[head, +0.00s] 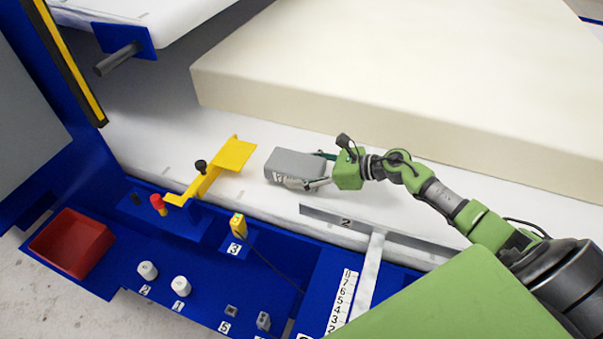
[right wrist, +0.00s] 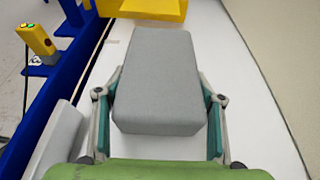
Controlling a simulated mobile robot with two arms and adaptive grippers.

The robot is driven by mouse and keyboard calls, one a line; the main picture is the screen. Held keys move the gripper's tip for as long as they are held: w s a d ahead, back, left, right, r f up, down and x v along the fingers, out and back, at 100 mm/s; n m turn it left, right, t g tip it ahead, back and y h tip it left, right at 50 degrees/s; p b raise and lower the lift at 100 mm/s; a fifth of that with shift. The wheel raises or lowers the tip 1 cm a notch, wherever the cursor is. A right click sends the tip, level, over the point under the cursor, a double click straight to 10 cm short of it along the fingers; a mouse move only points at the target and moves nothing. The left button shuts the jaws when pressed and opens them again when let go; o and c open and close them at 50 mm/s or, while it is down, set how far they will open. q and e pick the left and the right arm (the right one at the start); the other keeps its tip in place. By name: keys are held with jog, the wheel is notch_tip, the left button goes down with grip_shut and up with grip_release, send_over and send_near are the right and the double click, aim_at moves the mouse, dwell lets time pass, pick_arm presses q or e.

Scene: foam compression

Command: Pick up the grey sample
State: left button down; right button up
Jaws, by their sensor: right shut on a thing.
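The grey sample (head: 294,163) is a block lying on the white surface in the head view, left of my right gripper. My right gripper (head: 318,170) is shut on the sample, with one finger along each side. In the right wrist view the sample (right wrist: 158,80) points away from the camera, and the two fingers of the right gripper (right wrist: 159,118) press its near end from left and right. I cannot tell whether the sample is lifted or rests on the surface. My left gripper is out of view.
A large cream foam slab (head: 400,75) lies behind the sample. A yellow bracket (head: 232,155) stands to its left. A red tray (head: 72,243) sits at far left.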

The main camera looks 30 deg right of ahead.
jog(key=s+a+r+p, duration=0.4)
jog(key=s+a+r, duration=0.4)
jog(key=a+r, duration=0.3)
jog(key=shift+s+r+p, duration=0.2)
jog(key=shift+p, duration=0.2)
